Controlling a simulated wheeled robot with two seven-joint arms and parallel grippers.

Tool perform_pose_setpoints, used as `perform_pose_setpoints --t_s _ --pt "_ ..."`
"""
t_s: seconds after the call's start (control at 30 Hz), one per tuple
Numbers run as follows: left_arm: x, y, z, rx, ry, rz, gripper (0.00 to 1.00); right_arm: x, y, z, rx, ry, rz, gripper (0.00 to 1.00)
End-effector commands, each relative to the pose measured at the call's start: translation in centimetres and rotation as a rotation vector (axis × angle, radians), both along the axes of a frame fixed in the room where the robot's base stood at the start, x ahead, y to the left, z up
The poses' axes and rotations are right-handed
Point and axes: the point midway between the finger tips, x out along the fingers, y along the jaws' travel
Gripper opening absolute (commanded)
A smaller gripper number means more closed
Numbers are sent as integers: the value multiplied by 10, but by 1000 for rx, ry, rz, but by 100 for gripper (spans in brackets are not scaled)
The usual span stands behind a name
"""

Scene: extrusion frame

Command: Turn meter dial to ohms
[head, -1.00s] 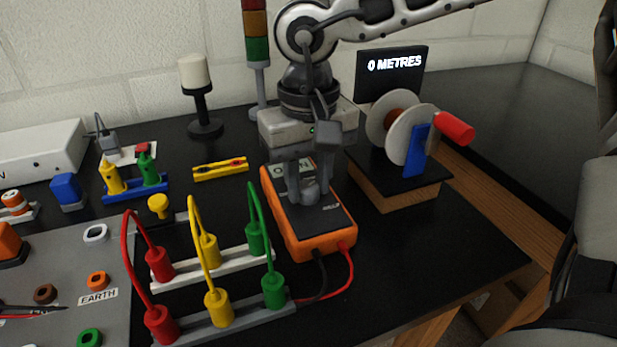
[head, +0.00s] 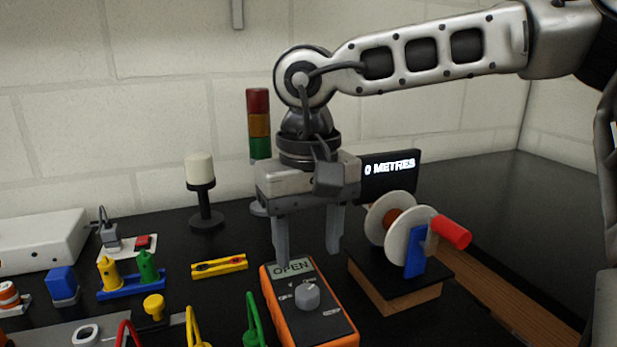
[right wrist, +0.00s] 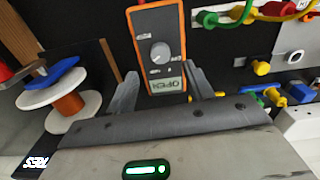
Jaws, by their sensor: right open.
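The orange meter (head: 325,330) lies on the black bench with its grey dial (head: 307,296) uncovered. Its screen (head: 292,268) reads OPEN. A pale mark shows on the dial's upper edge; the small labels around it are too small to read surely. My right gripper (head: 307,249) is open and empty, pointing down above and behind the dial, apart from it. In the right wrist view the meter (right wrist: 178,15) and its round dial (right wrist: 160,52) show beyond the two spread fingers (right wrist: 163,82). My left gripper is out of view.
A cable reel (head: 412,240) on a wooden base stands right of the meter, with a display (head: 390,176) reading 0 METRES behind it. A yellow bar (head: 220,265) lies to the left. Green and yellow leads stand near the meter's left front.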

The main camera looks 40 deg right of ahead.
Motion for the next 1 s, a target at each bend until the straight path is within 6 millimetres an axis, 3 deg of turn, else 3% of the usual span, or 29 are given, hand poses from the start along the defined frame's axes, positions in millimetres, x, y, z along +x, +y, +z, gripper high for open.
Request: perform_pose_setpoints --t_s 0.03,0.2,0.4,1.0 --pt "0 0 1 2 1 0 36 1 0 15 1 -7 0 52" --pt "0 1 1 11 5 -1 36 1 0 53 0 -4 0 52" --pt "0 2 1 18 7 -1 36 0 0 81 1 -1 1 52" --pt "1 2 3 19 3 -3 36 0 0 89 0 0 1 52"
